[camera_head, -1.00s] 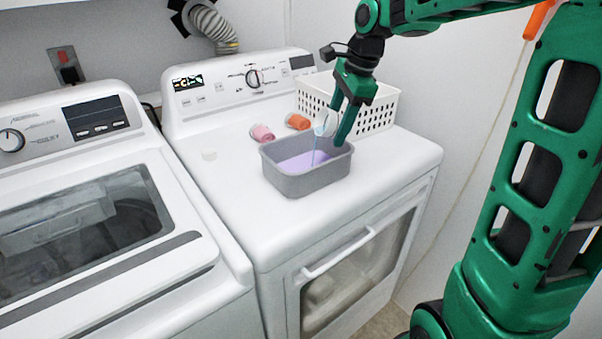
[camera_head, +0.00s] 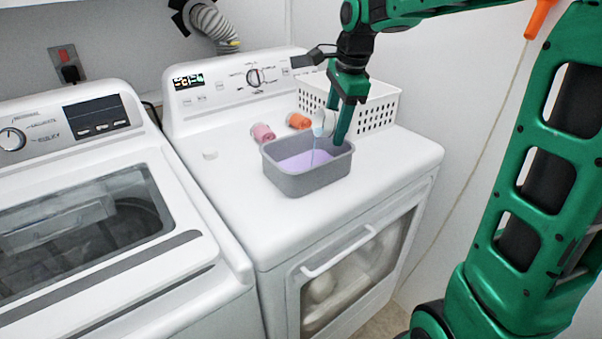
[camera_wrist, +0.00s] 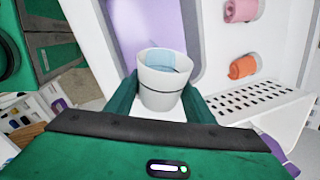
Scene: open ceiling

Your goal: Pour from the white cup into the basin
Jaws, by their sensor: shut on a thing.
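The white cup (camera_wrist: 162,88) is held between the fingers of my gripper (camera_head: 334,122). In the head view the cup (camera_head: 319,124) is small, partly hidden by a finger, and tilted over the basin. A thin bluish stream falls from it into the basin. In the wrist view some light blue liquid shows at the cup's mouth. The grey basin (camera_head: 309,183) sits on top of the right-hand machine and holds pale purple liquid. In the wrist view part of the basin (camera_wrist: 190,45) shows beyond the cup.
A white perforated basket (camera_head: 376,118) stands behind the basin to the right. A pink roll (camera_head: 263,133) and an orange roll (camera_head: 298,121) lie behind the basin. A small white cap-like thing (camera_head: 210,154) lies to the left. The front of the machine top is clear.

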